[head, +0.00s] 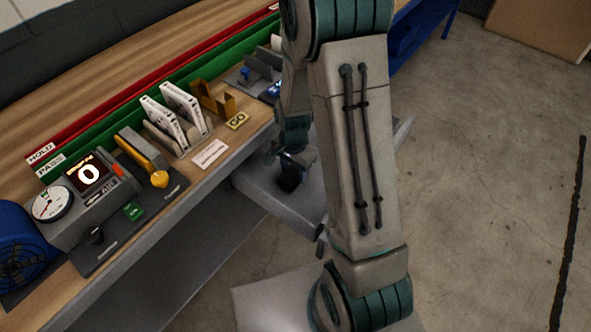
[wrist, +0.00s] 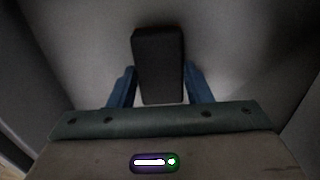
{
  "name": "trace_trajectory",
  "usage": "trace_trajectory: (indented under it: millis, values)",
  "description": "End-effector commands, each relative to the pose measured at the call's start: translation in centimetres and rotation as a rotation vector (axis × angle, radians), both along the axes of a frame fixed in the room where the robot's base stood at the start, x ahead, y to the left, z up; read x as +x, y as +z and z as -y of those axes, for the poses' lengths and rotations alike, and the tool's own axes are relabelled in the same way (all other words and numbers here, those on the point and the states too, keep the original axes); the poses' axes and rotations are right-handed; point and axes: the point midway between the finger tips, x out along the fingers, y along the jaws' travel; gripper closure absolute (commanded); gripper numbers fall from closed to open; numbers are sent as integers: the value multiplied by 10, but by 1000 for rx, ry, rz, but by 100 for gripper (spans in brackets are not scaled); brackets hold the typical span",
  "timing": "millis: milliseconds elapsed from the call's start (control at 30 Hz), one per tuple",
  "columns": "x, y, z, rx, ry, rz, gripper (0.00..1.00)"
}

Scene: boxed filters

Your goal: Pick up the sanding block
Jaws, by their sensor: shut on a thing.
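The sanding block (wrist: 158,62) is a dark, near-black rectangular block. In the wrist view it sits between the two blue fingers of my gripper (wrist: 158,88), which is shut on it. In the head view the block (head: 289,183) is a small dark shape under my gripper (head: 291,166), over a grey surface in front of the bench. Its far end sticks out beyond the fingers. I cannot tell whether the block touches the grey surface beneath it.
The grey surface (head: 262,190) lies below the wooden bench (head: 66,283). The bench holds a gauge unit (head: 52,204), a yellow-handled tool (head: 142,152), white filters (head: 165,124) in a rack, and green and red rails. A blue fan (head: 22,245) stands at the left. Bare concrete floor (head: 480,190) is at the right.

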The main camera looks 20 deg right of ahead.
Motion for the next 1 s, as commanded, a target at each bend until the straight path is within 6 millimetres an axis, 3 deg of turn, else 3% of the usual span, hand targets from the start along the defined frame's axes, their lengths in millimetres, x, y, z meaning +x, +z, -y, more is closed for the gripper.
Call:
trace_trajectory:
  millis: [233,700,1000]
  values:
    - [1,34,-1,0,2,7,84]
    - [-49,91,82,0,-4,4,84]
    - [-60,103,100,1,0,1,84]
